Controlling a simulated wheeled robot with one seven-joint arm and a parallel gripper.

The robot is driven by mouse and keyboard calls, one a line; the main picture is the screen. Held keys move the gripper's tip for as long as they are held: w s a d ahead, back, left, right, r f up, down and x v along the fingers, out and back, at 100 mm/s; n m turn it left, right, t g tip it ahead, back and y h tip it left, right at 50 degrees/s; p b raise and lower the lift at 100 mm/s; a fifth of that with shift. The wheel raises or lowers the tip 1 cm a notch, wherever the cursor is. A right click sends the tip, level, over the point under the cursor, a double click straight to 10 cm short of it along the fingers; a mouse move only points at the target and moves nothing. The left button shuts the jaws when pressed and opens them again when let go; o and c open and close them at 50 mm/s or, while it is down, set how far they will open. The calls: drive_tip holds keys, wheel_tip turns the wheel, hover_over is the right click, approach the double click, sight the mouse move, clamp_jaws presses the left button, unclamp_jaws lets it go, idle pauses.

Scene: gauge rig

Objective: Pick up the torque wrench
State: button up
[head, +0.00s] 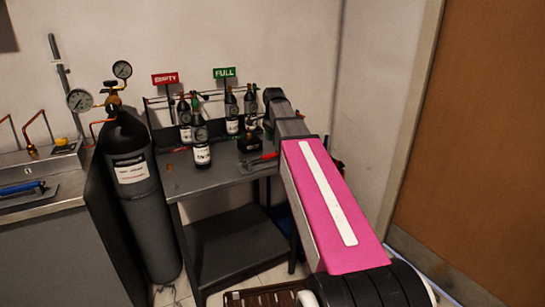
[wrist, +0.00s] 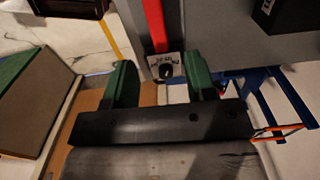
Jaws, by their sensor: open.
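A long red bar (wrist: 154,22), which looks like the torque wrench's handle, lies along the edge of the grey table in the wrist view. A small pale square tag with a black round mark (wrist: 166,66) shows at its near end. In the head view a red-handled tool (head: 262,159) lies near the table's right front edge, partly hidden by my arm. My gripper (wrist: 162,78) is open, its two green fingers either side of the tag end, with nothing visibly clamped. The fingers are hidden in the head view, and the gap in depth is unclear.
Several dark bottles (head: 201,145) and a small black box (head: 249,144) stand on the grey table (head: 205,178). EMPTY (head: 165,78) and FULL (head: 224,72) signs rise behind. A gas cylinder (head: 135,190) stands left of it. A blue frame (wrist: 290,100) shows below right.

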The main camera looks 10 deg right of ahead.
sight(273, 153)
drive_tip(key=shift+s+a+f, duration=0.1)
drive_tip(key=shift+a+f, duration=0.05)
drive_tip(key=shift+f, duration=2.9)
clamp_jaws()
